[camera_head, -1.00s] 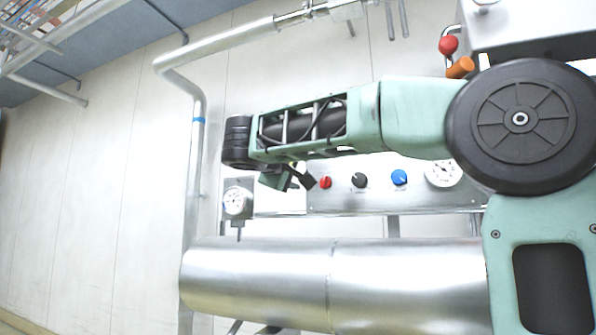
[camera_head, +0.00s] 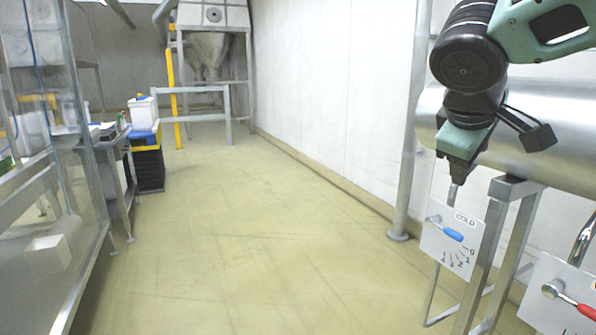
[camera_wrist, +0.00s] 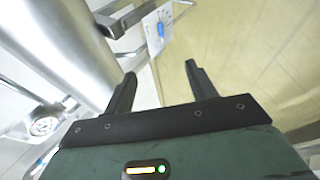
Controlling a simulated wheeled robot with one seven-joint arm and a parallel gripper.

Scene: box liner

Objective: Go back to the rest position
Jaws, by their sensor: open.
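My gripper (camera_wrist: 158,80) shows in the wrist view with its two dark fingers apart and nothing between them. In the head view, my green and black arm hangs at the upper right, in front of a large metal pipe (camera_head: 572,135). The arm's end is above a white COLD dial plate (camera_head: 452,240) with a blue-handled lever (camera_head: 452,234). The blue lever also shows at the top of the wrist view (camera_wrist: 161,29), apart from the fingers.
A second plate with a red-handled lever (camera_head: 586,311) is at the lower right. Metal legs (camera_head: 490,260) stand below the pipe. A vertical pole (camera_head: 408,180) stands by the wall. Stacked crates (camera_head: 148,165) and a bench are at the left. The yellowish floor (camera_head: 250,240) is open in the middle.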

